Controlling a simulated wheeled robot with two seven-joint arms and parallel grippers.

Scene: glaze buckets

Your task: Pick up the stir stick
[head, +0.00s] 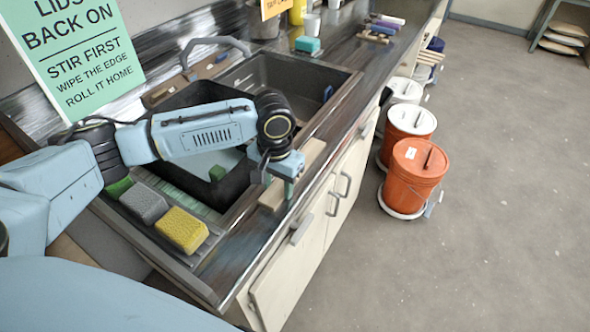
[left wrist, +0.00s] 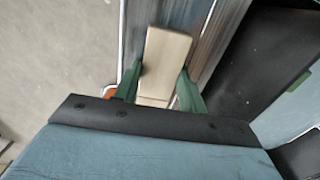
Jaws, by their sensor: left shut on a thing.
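The stir stick (head: 311,155) is a flat, pale wooden paddle at the front edge of the counter by the black sink. My left gripper (head: 284,181) is over its middle, pointing down, and hides part of it. In the left wrist view the stick (left wrist: 166,50) lies between the two green fingers of my left gripper (left wrist: 160,80), which is shut on it. I cannot tell whether the stick touches the counter or is just above it. My right gripper is not in view.
The sink (head: 270,75) is behind the gripper. A yellow sponge (head: 182,230) and a grey sponge (head: 144,203) sit on a tray at the near left.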

